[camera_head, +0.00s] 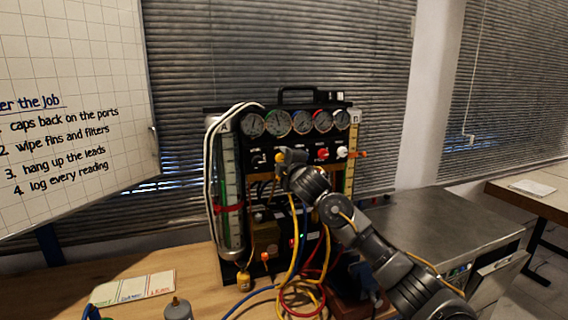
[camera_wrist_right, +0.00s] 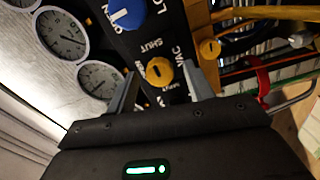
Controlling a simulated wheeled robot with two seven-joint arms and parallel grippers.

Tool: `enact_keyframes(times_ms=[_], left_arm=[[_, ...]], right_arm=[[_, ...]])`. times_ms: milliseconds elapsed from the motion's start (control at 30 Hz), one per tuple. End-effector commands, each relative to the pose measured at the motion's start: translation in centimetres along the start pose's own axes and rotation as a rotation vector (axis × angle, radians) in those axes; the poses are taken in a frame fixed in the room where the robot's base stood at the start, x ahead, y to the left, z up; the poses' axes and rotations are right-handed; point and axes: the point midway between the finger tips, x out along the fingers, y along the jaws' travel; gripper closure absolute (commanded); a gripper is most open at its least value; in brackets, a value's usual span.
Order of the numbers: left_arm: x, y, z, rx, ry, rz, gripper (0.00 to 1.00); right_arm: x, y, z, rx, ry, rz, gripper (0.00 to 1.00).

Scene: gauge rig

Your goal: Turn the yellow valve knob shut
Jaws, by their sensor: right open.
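The yellow valve knob (camera_wrist_right: 159,72) is on the dark panel of the gauge rig (camera_head: 278,132), with a dark mark on its face. The words SHUT and VAC are printed near it in the right wrist view. My right gripper (camera_wrist_right: 163,77) is open, with one finger on either side of the knob. I cannot tell whether the fingers touch it. In the head view my right arm reaches in from the lower right, and the knob (camera_head: 281,157) shows just beyond the gripper. My left gripper is not in view.
Several gauges (camera_head: 300,122) line the rig's top. A blue knob (camera_wrist_right: 125,14) and a smaller yellow fitting (camera_wrist_right: 209,48) are near the valve knob. Red (camera_head: 322,153) and white (camera_head: 342,152) knobs sit to the right. Coloured hoses (camera_head: 300,290) hang below onto the wooden bench (camera_head: 200,270).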

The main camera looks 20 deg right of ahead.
Motion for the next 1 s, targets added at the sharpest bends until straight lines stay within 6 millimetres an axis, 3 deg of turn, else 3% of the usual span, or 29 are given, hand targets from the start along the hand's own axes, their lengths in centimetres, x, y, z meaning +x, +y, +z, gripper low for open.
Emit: enact_keyframes(times_ms=[167,700,1000], left_arm=[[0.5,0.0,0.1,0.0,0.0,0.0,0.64],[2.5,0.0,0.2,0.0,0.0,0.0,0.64],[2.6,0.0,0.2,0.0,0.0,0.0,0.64]], right_arm=[[-1.0,-0.2,0.0,0.001,0.001,0.0,0.48],[-9.9,-0.1,0.0,0.0,0.002,0.0,0.48],[-10.8,0.0,0.0,0.001,-0.001,0.0,0.48]])
